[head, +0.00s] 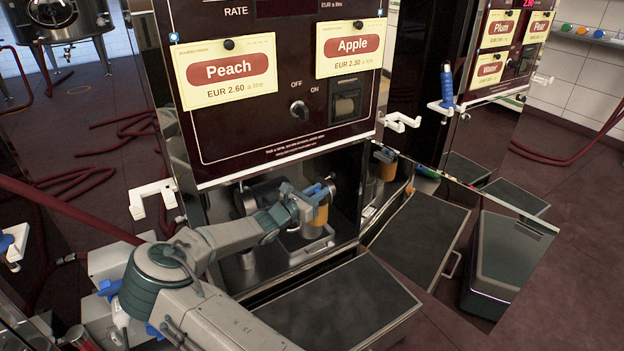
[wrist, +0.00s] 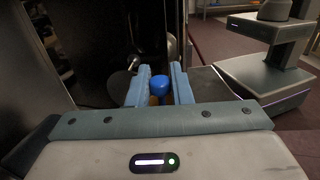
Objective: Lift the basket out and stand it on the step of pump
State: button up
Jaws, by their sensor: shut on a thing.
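The pump (head: 270,130) with the Peach and Apple cards has its lower compartment (head: 345,185) open. My gripper (head: 319,192) reaches into it. In the wrist view my gripper's blue fingers (wrist: 160,84) are shut on the blue knob (wrist: 159,86) of the basket. The basket (head: 320,216) shows as an orange cylinder below the fingers, partly hidden by my gripper. It is upright over grey pipework (head: 312,232). I cannot tell whether it is still seated there. The pump's step (head: 335,305) is a low, dark-topped slab in front of the compartment; its visible top is bare.
The mirror-like open door (head: 415,225) stands right of the compartment and reflects the step and basket. White brackets (head: 402,122) stick out from the pump's sides. A dark red hose (head: 75,212) runs at left.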

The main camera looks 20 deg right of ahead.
jog(key=s+f+p, duration=0.1)
jog(key=s, duration=0.8)
jog(key=shift+s+a+f, duration=0.15)
jog(key=shift+a+f, duration=0.2)
jog(key=shift+f, duration=0.05)
jog(key=shift+s, duration=0.1)
jog(key=s+d+p, duration=0.3)
jog(key=s+p, duration=0.6)
jog(key=s, duration=0.6)
jog(key=shift+s, duration=0.3)
jog(key=shift+w, duration=0.1)
dwell(0.4)
